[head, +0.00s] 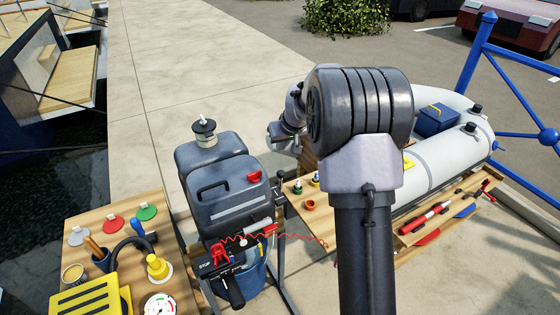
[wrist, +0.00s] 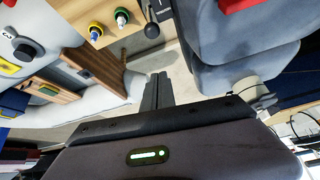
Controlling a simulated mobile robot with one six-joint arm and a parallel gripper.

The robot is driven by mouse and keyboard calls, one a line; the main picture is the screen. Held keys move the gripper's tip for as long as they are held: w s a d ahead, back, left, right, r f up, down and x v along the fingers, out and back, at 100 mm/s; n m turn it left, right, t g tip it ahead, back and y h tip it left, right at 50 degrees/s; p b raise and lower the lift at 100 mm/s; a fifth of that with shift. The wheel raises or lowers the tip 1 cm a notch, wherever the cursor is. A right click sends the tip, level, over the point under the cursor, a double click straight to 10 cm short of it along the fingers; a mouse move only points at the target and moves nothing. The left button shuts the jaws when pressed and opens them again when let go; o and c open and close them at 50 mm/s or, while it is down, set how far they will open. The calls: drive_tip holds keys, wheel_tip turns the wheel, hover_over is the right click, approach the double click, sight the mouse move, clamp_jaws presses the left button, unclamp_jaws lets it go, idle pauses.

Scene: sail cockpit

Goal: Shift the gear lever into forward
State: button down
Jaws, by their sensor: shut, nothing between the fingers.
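The dark grey outboard motor (head: 225,190) stands left of my arm in the head view, with a red button on its cowl. Its grey cowl (wrist: 235,30) fills the upper right of the wrist view. A black round knob (wrist: 152,30) on a short stem, beside a small label, looks like the gear lever; in the head view a small dark knob (head: 279,200) at the motor's right side may be the same. My gripper (wrist: 157,90) is shut and empty, its fingers pointing towards the knob, apart from it. In the head view my arm largely hides the gripper.
A black tiller (head: 232,290) with a red coiled cord is at the motor's front. A wooden table (head: 75,235) with coloured discs and tools is at left. A wooden bench (head: 300,188) and grey inflatable boat (head: 440,160) are at right. Open paving (head: 200,60) lies behind.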

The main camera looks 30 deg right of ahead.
drive_tip(key=b+x, duration=0.3)
drive_tip(key=x, duration=0.8)
drive_tip(key=s+b, duration=0.1)
drive_tip(key=s, duration=0.3)
drive_tip(key=shift+s+a+b, duration=0.25)
drive_tip(key=shift+b, duration=0.1)
drive_tip(key=shift+w, duration=0.1)
